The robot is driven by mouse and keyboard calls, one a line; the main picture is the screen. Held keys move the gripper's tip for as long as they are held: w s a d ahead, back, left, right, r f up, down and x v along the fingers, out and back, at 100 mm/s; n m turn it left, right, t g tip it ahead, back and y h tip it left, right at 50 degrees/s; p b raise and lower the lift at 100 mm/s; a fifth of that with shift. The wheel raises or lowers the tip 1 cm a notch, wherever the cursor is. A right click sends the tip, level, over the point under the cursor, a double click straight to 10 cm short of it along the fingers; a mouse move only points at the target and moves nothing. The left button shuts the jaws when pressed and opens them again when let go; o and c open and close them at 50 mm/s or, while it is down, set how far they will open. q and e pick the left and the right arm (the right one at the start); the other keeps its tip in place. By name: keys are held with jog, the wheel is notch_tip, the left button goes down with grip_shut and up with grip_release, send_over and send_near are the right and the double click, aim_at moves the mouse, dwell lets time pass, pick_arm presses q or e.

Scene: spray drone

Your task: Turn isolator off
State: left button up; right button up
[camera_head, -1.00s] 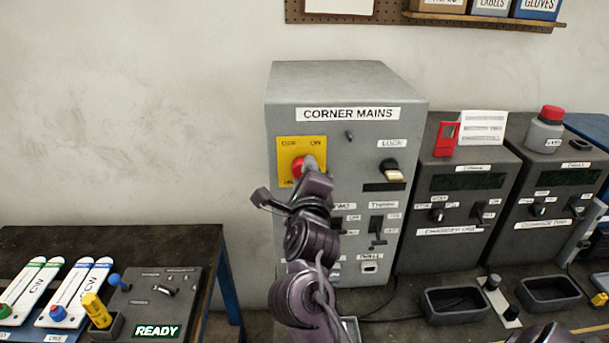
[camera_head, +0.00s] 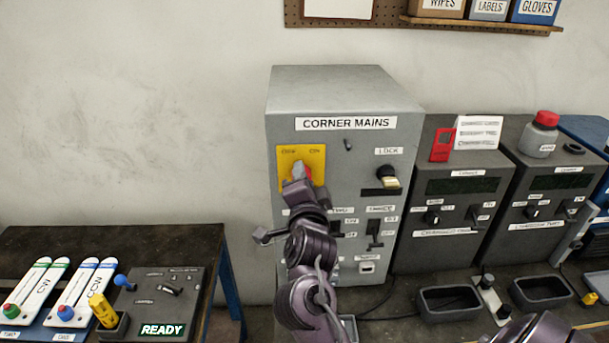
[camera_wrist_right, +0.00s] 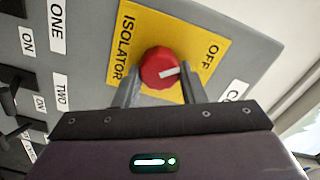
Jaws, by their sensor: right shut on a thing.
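The isolator is a round red knob (camera_wrist_right: 162,68) on a yellow plate (camera_wrist_right: 207,24) marked ISOLATOR and OFF. Its white mark points toward the OFF side in the right wrist view. In the head view the yellow plate (camera_head: 287,157) is on the upper left of the grey CORNER MAINS box (camera_head: 345,90). My right gripper (camera_wrist_right: 161,88) has one finger on each side of the knob and is shut on it. In the head view my right gripper (camera_head: 298,180) covers most of the knob. My left gripper is not in view.
A lock knob (camera_head: 388,172) and several switches (camera_head: 375,228) share the box front. Two dark charger units (camera_head: 450,185) stand at right, with bins (camera_head: 448,302) before them. A low dark table (camera_head: 120,240) with a READY panel (camera_head: 162,330) is at left.

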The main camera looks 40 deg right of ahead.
jog(key=shift+r+n, duration=0.1)
jog(key=shift+n, duration=0.4)
jog(key=o, duration=1)
jog(key=shift+a+p, duration=0.1)
jog(key=shift+p, duration=0.2)
